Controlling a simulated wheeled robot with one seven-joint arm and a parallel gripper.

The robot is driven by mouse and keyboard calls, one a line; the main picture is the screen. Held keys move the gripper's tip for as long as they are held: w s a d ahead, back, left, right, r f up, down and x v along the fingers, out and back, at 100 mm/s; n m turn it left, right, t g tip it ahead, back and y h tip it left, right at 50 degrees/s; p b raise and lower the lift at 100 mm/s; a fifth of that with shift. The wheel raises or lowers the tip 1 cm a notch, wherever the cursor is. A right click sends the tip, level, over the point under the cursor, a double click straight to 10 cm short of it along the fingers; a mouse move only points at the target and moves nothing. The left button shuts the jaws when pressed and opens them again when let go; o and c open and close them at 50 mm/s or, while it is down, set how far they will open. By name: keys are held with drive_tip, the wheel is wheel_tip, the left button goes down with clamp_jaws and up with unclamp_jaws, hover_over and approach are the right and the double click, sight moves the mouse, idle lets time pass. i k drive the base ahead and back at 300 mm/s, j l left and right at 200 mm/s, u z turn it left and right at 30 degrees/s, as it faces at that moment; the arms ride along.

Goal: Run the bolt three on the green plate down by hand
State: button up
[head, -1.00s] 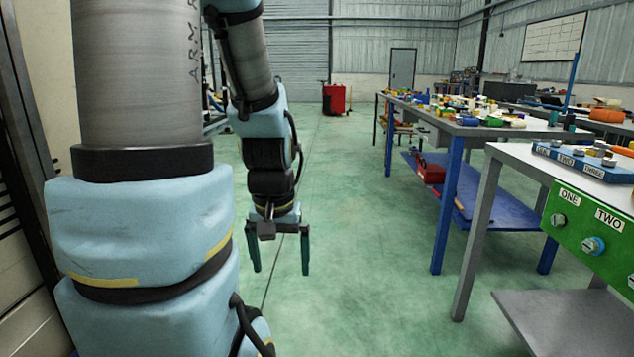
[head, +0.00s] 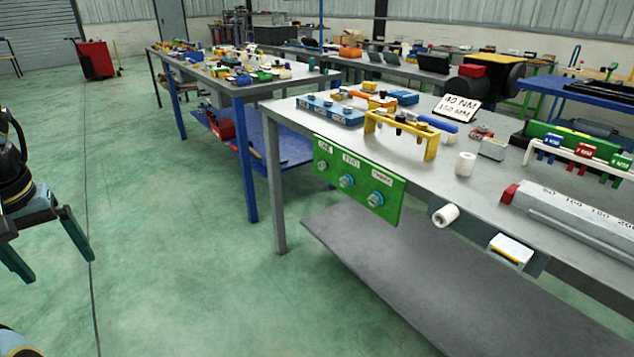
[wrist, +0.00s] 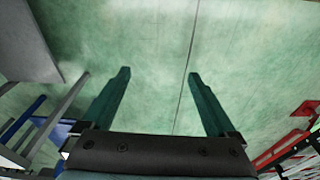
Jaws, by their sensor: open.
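My gripper (head: 45,258) is at the far left of the head view, well away from the plate. In the wrist view its two dark green fingers (wrist: 158,95) are wide apart and empty above the floor.
The grey bench (head: 290,115) holds a blue block with bolts (head: 330,108), a yellow rack (head: 402,134) and a sign. A paper roll (head: 446,215) sticks out at its front edge. A lower grey shelf (head: 400,270) juts out below. Green floor between gripper and bench is clear.

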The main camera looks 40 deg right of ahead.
sight(375, 199)
drive_tip(key=z, duration=1.7)
drive_tip(key=j+u, duration=0.3)
drive_tip(key=j, duration=0.2)
drive_tip(key=j+u, duration=0.3)
drive_tip(key=j, duration=0.25)
drive_tip(key=k, duration=0.05)
